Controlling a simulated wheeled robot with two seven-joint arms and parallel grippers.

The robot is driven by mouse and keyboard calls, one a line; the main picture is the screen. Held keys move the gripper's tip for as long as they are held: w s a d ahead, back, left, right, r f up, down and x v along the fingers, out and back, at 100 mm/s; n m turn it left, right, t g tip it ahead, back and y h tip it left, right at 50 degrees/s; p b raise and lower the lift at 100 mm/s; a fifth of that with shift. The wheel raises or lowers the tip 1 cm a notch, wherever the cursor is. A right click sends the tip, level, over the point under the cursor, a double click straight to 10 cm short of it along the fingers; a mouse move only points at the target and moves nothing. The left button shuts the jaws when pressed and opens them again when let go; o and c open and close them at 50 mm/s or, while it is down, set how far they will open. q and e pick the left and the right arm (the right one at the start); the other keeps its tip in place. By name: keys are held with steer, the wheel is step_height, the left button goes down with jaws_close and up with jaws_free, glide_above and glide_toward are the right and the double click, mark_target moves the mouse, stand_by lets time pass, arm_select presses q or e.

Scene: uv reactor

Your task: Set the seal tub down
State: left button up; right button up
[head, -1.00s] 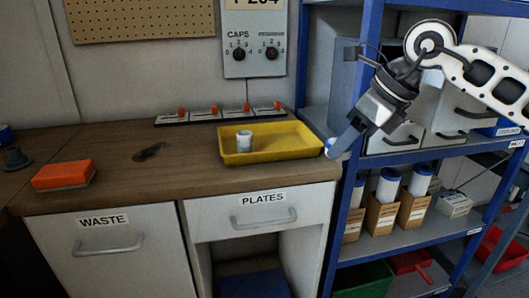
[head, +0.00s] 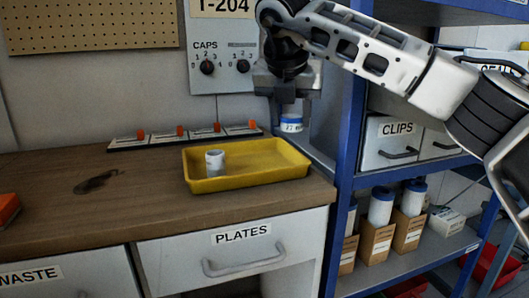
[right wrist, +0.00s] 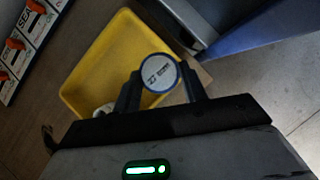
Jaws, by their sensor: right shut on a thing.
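The seal tub (head: 291,123) is a small white tub with a blue lid and a printed label. My right gripper (head: 290,103) points down and is shut on it, holding it near the tray's back right corner in the head view. In the right wrist view the tub's round lid (right wrist: 158,73) sits between the two fingers (right wrist: 160,88), overlapping the tray's edge. The gap between the tub and the bench is hard to judge. My left gripper is not in view.
A yellow tray (head: 250,181) stands on the wooden bench (head: 130,215), with a white cup (head: 215,164) at its left end. A row of orange-knobbed switches (head: 178,134) lies behind. A blue shelf post (head: 349,130) rises close on the right. The tray's middle and right are clear.

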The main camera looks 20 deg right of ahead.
steer(key=w+a+f, duration=0.1)
steer(key=f, duration=0.1)
steer(key=w+f, duration=0.2)
steer(key=w+a+f, duration=0.1)
steer(key=w+f, duration=0.1)
steer(key=shift+a, duration=0.35)
step_height(320, 180, down, 3)
steer(key=shift+w+a+f+b, duration=0.1)
steer(key=shift+w+f+b, duration=0.05)
steer(key=shift+b, duration=0.15)
steer(key=shift+f, duration=0.15)
steer(key=o, duration=0.9)
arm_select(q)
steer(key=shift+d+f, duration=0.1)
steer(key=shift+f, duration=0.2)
arm_select(e)
steer(key=shift+o, duration=0.2)
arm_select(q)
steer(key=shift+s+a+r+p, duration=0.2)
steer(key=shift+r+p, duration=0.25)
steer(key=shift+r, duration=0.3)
arm_select(e)
steer(key=v, duration=1.2)
